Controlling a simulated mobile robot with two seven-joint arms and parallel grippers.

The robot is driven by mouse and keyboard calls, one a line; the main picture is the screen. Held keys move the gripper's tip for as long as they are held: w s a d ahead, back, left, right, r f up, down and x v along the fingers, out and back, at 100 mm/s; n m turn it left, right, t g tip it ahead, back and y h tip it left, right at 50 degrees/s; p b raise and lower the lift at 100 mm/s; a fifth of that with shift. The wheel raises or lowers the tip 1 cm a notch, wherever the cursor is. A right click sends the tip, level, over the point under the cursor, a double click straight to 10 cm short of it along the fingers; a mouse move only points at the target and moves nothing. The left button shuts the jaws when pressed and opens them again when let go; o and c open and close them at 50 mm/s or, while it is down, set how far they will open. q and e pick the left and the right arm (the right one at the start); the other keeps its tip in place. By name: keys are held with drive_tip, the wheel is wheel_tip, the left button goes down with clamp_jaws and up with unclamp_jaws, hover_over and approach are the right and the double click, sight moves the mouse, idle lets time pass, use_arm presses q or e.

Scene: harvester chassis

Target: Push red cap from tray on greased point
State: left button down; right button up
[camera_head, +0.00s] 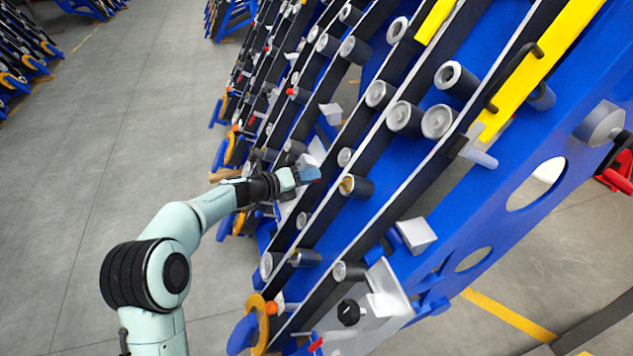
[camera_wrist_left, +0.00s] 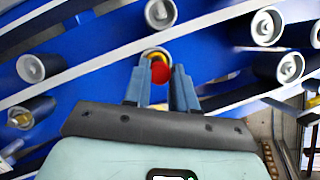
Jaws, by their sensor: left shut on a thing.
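My left gripper (camera_head: 309,174) reaches in from the left to the blue chassis. In the left wrist view, its two fingers (camera_wrist_left: 161,80) are shut on a red cap (camera_wrist_left: 160,71). The cap sits between the fingertips, in front of a round tube end with a yellowish centre (camera_wrist_left: 154,54). The cap overlaps that centre in the view; I cannot tell whether they touch. A dark cylinder with a brass-coloured end (camera_head: 347,185) lies just right of the fingertips. I do not make out the tray, and my right gripper is not in view.
The slanted chassis (camera_head: 470,215) carries many grey cylinders and white-edged rails close around the gripper. A yellow bar with a black handle (camera_head: 513,75) is at upper right. A white block (camera_head: 416,235) sticks out lower down. Open concrete floor (camera_head: 110,130) lies to the left.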

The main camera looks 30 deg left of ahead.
use_arm(q)
drive_tip(key=shift+w, duration=0.1)
drive_tip(key=shift+w+d+f, duration=0.75)
drive_tip(key=shift+w+d, duration=0.1)
drive_tip(key=shift+w, duration=0.15)
drive_tip(key=shift+w+d+f, duration=0.7)
drive_tip(key=shift+w+d, duration=0.15)
drive_tip(key=shift+w, duration=0.1)
drive_tip(key=shift+p, duration=0.8)
idle(0.7)
drive_tip(key=shift+w+d+f, duration=0.55)
drive_tip(key=shift+w+d, duration=0.1)
drive_tip(key=shift+w, duration=0.1)
idle(0.5)
drive_tip(key=c, duration=0.8)
unclamp_jaws()
